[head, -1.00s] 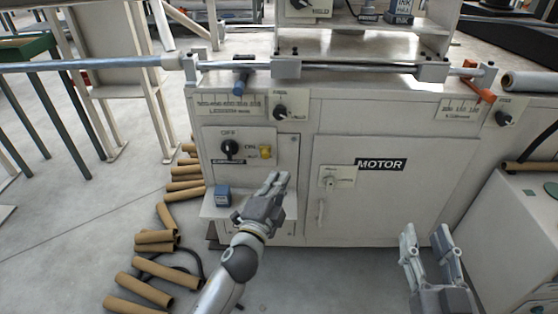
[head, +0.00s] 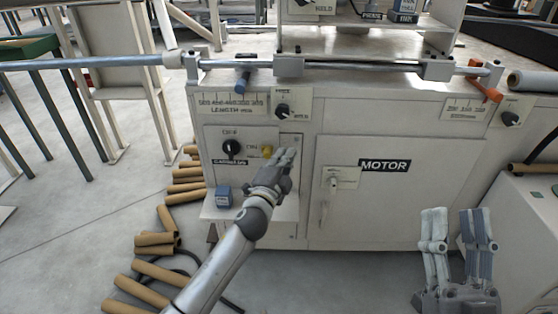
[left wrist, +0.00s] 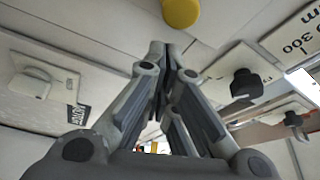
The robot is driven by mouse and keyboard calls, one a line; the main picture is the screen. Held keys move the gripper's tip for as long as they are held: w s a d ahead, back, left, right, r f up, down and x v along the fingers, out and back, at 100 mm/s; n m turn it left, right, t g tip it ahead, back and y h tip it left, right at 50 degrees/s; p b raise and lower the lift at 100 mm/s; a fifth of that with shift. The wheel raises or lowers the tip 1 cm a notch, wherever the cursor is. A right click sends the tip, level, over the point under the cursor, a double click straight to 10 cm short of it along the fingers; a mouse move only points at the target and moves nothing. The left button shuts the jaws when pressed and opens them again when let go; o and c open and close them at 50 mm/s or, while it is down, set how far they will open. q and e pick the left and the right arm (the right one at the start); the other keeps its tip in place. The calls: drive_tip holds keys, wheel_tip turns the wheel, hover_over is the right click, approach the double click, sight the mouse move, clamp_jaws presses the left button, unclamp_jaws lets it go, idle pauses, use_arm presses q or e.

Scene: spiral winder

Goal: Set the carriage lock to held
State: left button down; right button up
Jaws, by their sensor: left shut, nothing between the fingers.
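A black rotary knob (head: 283,110) on a small pale plate sits on the machine front, right of the length scale. Its plate carries small lettering too blurred to read fully. A similar black knob (head: 511,118) is at the far right. In the left wrist view, two dark knobs (left wrist: 247,82) show on plates to the right of the fingers. My left gripper (head: 287,155) is shut and empty, below the first knob and just right of the yellow button (head: 267,151). It also shows in the left wrist view (left wrist: 167,60). My right gripper (head: 459,225) is open and empty, at lower right.
A black switch (head: 232,148) sits left of the yellow button. The motor door (head: 385,200) is to the right. Cardboard tubes (head: 155,272) lie on the floor.

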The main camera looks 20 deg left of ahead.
sight(267, 152)
use_arm(q)
drive_tip(key=shift+s+a+f, duration=0.1)
drive_tip(key=shift+s+a, duration=0.05)
drive_tip(key=shift+a, duration=0.25)
drive_tip(key=shift+s+a+f, duration=0.1)
drive_tip(key=shift+a, duration=0.3)
use_arm(e)
drive_tip(key=shift+s+r+t, duration=0.5)
drive_tip(key=shift+s+r, duration=0.05)
drive_tip(key=shift+r, duration=0.15)
use_arm(q)
drive_tip(key=a+p, duration=0.1)
drive_tip(key=a, duration=0.1)
drive_tip(key=s+a, duration=0.1)
drive_tip(key=a, duration=0.1)
drive_tip(key=shift+s+a+p, duration=0.15)
drive_tip(key=shift+a+p, duration=0.15)
drive_tip(key=shift+p, duration=0.05)
drive_tip(key=shift+a, duration=0.15)
use_arm(e)
drive_tip(key=w+f+g+h, duration=0.1)
drive_tip(key=w+f+g, duration=0.3)
drive_tip(key=f, duration=0.3)
drive_tip(key=shift+g, duration=0.5)
drive_tip(key=shift+f, duration=0.1)
drive_tip(key=shift+d, duration=0.1)
